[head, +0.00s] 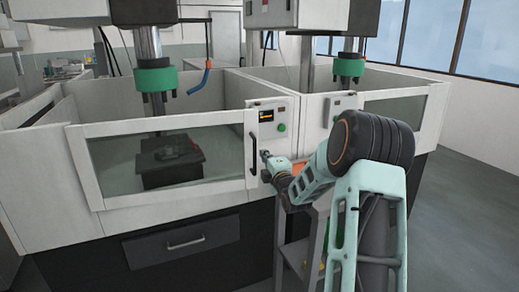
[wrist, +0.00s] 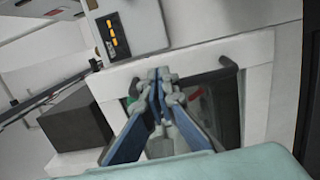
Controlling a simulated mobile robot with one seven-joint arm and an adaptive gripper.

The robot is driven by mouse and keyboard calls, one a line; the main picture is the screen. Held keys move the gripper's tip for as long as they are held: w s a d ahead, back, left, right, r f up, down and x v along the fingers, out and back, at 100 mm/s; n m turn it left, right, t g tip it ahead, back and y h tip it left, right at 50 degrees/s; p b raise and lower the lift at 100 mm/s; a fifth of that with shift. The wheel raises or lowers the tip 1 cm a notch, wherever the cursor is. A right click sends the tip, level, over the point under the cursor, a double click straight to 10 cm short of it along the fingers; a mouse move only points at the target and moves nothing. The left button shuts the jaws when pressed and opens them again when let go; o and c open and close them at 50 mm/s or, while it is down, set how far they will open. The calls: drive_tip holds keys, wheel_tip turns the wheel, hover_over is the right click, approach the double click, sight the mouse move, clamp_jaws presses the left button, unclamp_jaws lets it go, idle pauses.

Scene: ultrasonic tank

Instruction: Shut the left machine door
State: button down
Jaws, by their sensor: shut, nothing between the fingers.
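The left machine door (head: 174,203) is a white-framed panel with a large clear window, on the front of the left machine. Its black upright bar handle (head: 253,155) is at the door's right edge, beside the control panel. The door spans the front, with its right edge close to that panel; I cannot tell whether a small gap is left. My gripper (head: 265,154) is just right of the handle, in front of the panel's lower part. I cannot tell whether it touches the handle. In the wrist view, my gripper's fingertips (wrist: 158,75) are together and empty.
A grey stand (head: 304,238) is below my forearm. A drawer (head: 183,245) is under the door. A second machine (head: 395,107) adjoins on the right. Floor (head: 465,215) is clear at far right.

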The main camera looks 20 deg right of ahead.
drive_tip(key=w, duration=0.6)
drive_tip(key=shift+d, duration=0.25)
